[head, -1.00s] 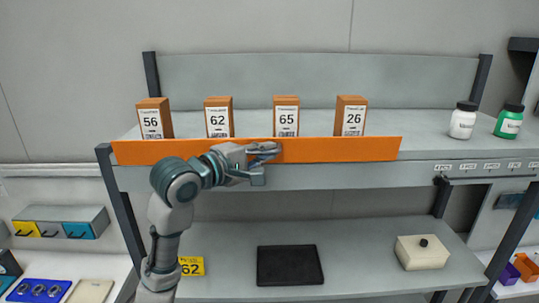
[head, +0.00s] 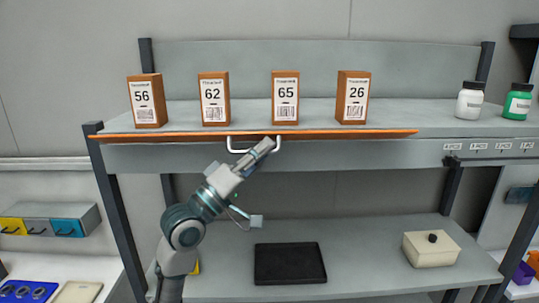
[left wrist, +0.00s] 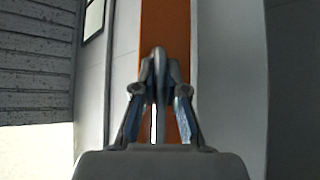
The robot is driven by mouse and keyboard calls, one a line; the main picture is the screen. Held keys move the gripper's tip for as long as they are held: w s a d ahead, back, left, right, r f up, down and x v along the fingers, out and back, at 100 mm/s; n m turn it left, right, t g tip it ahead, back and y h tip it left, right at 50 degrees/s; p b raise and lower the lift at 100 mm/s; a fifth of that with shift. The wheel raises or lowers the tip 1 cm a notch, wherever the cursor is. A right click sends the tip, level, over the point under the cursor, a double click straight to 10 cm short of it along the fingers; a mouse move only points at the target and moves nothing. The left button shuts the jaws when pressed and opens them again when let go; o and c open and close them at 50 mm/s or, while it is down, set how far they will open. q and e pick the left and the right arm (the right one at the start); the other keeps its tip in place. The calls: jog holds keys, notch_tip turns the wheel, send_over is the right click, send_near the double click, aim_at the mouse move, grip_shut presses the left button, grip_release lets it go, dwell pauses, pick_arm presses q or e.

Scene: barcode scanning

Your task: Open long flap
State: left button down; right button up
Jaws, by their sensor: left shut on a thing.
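The long orange flap (head: 350,133) runs along the front edge of the upper shelf. In the head view it shows as a thin strip, nearly edge-on. Its white handle (head: 237,150) sticks out below the strip. My left gripper (head: 267,146) is shut on the right part of the handle. In the left wrist view the closed fingers (left wrist: 160,75) stand in front of the orange panel (left wrist: 165,20), and they hide much of the grip. My right gripper is out of view.
Several brown boxes, such as the one marked 65 (head: 285,98), stand behind the flap. A white bottle (head: 469,103) and a green bottle (head: 516,104) stand at the right. The lower shelf (head: 360,260) holds a black pad (head: 290,264) and a cream block (head: 431,250).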

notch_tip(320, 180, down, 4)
jog(key=b, duration=0.3)
pick_arm(q)
jog(key=f+m+g+h+b, duration=0.1)
jog(key=m+g+h, duration=0.1)
jog(key=m+g, duration=0.2)
jog(key=w+f+m+g+h+b, duration=0.1)
jog(key=m+g+h, duration=0.2)
jog(key=m+g, duration=0.2)
jog(key=w+f+m+g+h+b, duration=0.1)
jog(key=m+g, duration=0.3)
jog(key=m, duration=0.5)
jog(key=shift+w+a+f+g+h+b, duration=0.15)
jog(key=shift+f+g+h+b, duration=0.25)
jog(key=shift+f+h+b, duration=0.25)
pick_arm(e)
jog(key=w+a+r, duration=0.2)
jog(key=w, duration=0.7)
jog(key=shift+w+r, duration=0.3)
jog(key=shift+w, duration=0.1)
pick_arm(q)
jog(key=shift+m, duration=0.3)
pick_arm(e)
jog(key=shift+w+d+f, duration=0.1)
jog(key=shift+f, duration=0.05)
pick_arm(q)
jog(key=shift+f, duration=0.1)
